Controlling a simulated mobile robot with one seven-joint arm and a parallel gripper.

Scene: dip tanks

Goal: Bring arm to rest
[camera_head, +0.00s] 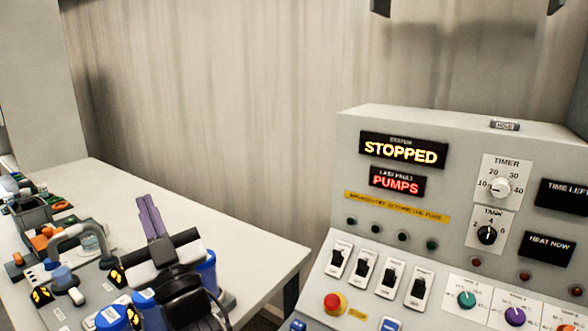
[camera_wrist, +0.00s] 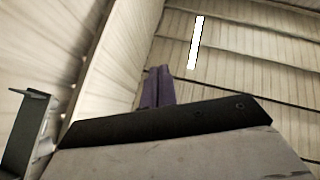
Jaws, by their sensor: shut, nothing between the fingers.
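My gripper (camera_head: 151,217) is at the lower left in the head view, with its two purple fingers pointing up and pressed together. Nothing is between them. It stands in front of the white bench (camera_head: 250,243), left of the control panel (camera_head: 395,131) and apart from it. In the wrist view the purple fingers (camera_wrist: 157,88) are side by side against the wall and ceiling. My arm's black and blue links fold below the gripper in the head view and hide part of the bench.
The panel's displays read STOPPED (camera_head: 400,151) and PUMPS (camera_head: 395,182). It carries several switches, knobs and a red button (camera_head: 334,304). Small devices and a grey curved handle (camera_head: 80,238) crowd the bench's left. A ceiling light (camera_wrist: 196,42) shows in the wrist view. The air above the bench is clear.

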